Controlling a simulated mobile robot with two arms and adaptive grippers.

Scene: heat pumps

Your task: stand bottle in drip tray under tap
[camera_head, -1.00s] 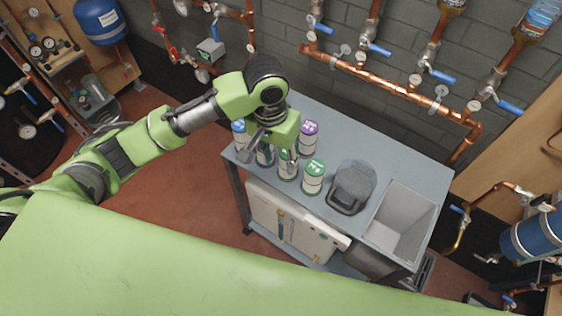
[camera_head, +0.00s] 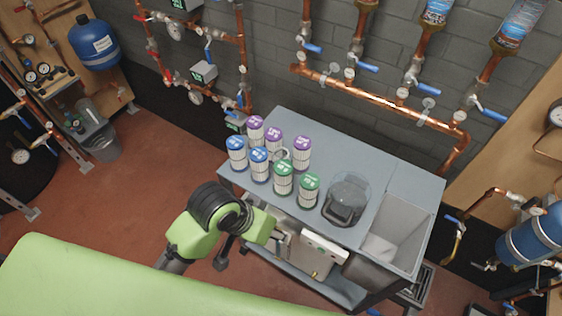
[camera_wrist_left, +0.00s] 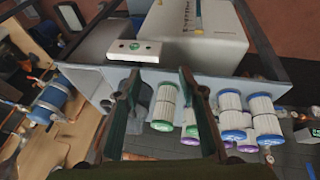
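No free-standing bottle is clear to me. Clear bottles with blue labels, such as one at the upper right (camera_head: 522,22), are set into the copper pipework above blue-handled taps (camera_head: 487,114). A dark slotted tray (camera_head: 418,284) lies low beside the bench's right end; I cannot tell whether it is the drip tray. My left gripper (camera_wrist_left: 159,75) is open in the left wrist view, its two dark fingers apart with nothing held between them. In the head view, my left arm ends in front of the bench, its fingers hard to make out. My right gripper is not in view.
The grey bench (camera_head: 375,205) carries several white cartridges with blue, green and purple caps (camera_head: 283,168). A clear jug with a dark base (camera_head: 345,200) and a grey basin (camera_head: 400,230) are to their right. A white box (camera_head: 312,250) sits beneath.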

